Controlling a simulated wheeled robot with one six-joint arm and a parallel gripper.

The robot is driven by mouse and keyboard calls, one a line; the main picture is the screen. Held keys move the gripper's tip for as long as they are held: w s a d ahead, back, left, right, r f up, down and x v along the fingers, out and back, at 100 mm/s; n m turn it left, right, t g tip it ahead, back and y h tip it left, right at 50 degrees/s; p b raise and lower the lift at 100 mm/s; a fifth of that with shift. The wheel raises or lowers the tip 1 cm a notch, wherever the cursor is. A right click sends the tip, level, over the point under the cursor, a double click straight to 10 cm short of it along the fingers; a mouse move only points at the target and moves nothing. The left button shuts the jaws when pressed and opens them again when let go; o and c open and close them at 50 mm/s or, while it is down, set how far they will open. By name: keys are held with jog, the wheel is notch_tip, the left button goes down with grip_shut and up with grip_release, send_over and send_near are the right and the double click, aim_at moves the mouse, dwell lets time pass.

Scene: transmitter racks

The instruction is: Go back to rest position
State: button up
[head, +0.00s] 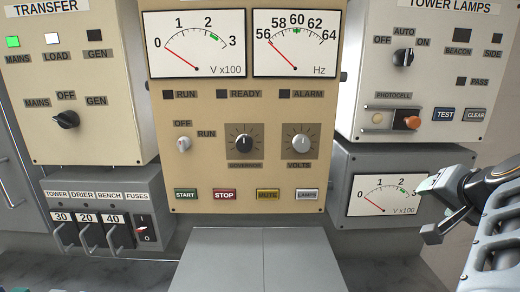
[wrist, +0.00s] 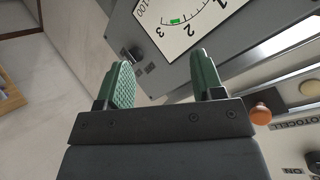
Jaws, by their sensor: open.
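My gripper (head: 428,208) is at the right of the head view, in front of the right edge of the small grey meter box (head: 350,160). In the wrist view my gripper (wrist: 160,82) shows two green padded fingers, spread apart with nothing between them. The voltmeter (wrist: 185,25) of that box lies beyond the fingertips, turned on its side in this view. The fingers appear apart from the panels.
The tan centre panel (head: 236,185) carries two meters, knobs and buttons. The transfer panel (head: 85,135) and fuse box (head: 105,185) are at left. The tower lamps panel (head: 440,70) with an orange knob (head: 412,123) is above my gripper. A grey surface (head: 250,260) lies below the centre.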

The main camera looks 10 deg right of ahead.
jog(key=a+f+n+g+y, duration=0.1)
jog(key=a+f+n+g, duration=0.1)
jog(key=a+f, duration=0.4)
jog(key=a+f+n+g+p, duration=0.1)
jog(key=a+f+n+g, duration=0.1)
jog(key=a+f+n, duration=0.2)
jog(key=s+a+f+n+g+y, duration=0.1)
jog(key=a+f+n+g, duration=0.1)
jog(key=a+f, duration=0.8)
jog(key=shift+a+f+n+y+p, duration=0.2)
jog(key=shift+f+n+y+p, duration=0.3)
jog(key=shift+f, duration=0.6)
jog(key=shift+a+r+n, duration=0.1)
jog(key=shift+a+n, duration=0.5)
jog(key=shift+a, duration=0.55)
jog(key=shift+a+r+n, duration=0.1)
jog(key=shift+a+n, duration=0.5)
jog(key=shift+a, duration=0.55)
